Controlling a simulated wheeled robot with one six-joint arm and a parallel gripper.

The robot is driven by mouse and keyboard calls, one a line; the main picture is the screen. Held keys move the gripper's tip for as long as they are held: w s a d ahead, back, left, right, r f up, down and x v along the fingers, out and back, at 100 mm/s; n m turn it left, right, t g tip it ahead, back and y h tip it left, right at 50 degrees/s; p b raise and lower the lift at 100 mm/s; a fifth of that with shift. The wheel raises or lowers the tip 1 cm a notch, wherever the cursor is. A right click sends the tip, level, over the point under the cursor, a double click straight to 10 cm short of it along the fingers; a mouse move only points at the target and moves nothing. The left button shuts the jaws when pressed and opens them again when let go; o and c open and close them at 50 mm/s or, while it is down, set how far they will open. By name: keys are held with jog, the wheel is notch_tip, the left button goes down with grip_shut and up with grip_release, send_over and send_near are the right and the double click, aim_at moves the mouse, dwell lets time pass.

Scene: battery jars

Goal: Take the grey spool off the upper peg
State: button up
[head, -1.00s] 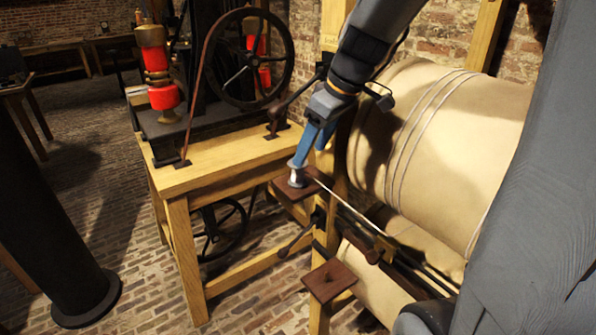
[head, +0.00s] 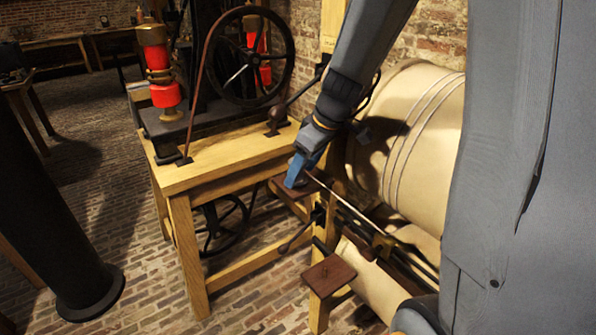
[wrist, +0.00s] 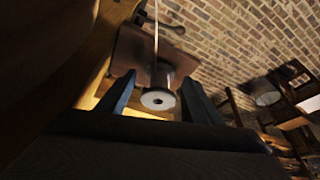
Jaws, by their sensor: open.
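The grey spool (wrist: 158,98) shows in the wrist view with its pale end ring facing the camera. It sits on the upper brown board (wrist: 132,55), with a pale thread (wrist: 156,35) running from it. The upper peg is hidden by the spool. My gripper (wrist: 157,92) is open, with one blue finger on each side of the spool; I cannot tell whether either finger touches it. In the head view my gripper (head: 296,172) is over the upper board (head: 287,196), and its fingers mostly cover the spool.
A lower brown board (head: 328,279) juts out below. A large pale drum (head: 425,130) stands close on the right. A wooden table (head: 215,172) with a flywheel machine (head: 238,57) is at the left. Open brick floor (head: 110,190) lies farther left.

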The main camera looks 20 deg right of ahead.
jog(key=shift+c, duration=0.3)
jog(key=c, duration=1.1)
jog(key=shift+r, duration=0.1)
